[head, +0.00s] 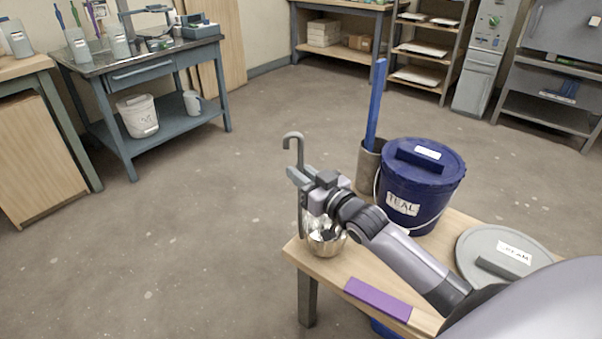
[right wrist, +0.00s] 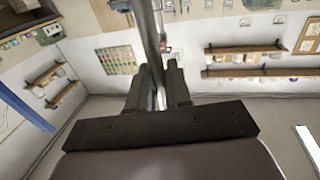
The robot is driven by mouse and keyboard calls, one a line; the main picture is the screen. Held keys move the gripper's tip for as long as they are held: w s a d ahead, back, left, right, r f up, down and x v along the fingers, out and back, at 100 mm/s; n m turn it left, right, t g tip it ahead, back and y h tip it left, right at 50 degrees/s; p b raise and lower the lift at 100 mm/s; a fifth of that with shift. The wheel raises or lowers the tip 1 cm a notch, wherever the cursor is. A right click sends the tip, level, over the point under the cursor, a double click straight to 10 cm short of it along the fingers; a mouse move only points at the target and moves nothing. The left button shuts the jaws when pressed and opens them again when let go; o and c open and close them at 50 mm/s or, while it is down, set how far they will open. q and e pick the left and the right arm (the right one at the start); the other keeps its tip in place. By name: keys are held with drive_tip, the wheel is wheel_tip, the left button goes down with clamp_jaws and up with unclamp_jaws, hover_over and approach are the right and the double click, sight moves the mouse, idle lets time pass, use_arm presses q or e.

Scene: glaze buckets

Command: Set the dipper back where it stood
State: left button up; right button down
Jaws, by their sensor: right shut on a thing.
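The dipper (head: 301,210) is a grey metal ladle with a hooked top, a long upright handle and a shiny round bowl (head: 326,245). My right gripper (head: 299,178) is shut on its handle, below the hook. The bowl is low over the near left corner of the wooden table (head: 327,275); I cannot tell whether it touches. In the right wrist view the handle (right wrist: 149,35) runs up between the fingers (right wrist: 157,78); the bowl is not seen there. My left gripper is not in view.
A dark blue bucket labelled TEAL (head: 419,190) stands behind my right arm, beside a grey-brown holder (head: 367,170) with a tall blue stick (head: 376,105). A grey lidded container (head: 490,246) is at the right. A purple strip (head: 378,298) lies along the table's front edge.

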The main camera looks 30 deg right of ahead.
drive_tip(key=shift+f, duration=0.4)
drive_tip(key=shift+c, duration=1.4)
unclamp_jaws()
drive_tip(key=shift+f, duration=0.1)
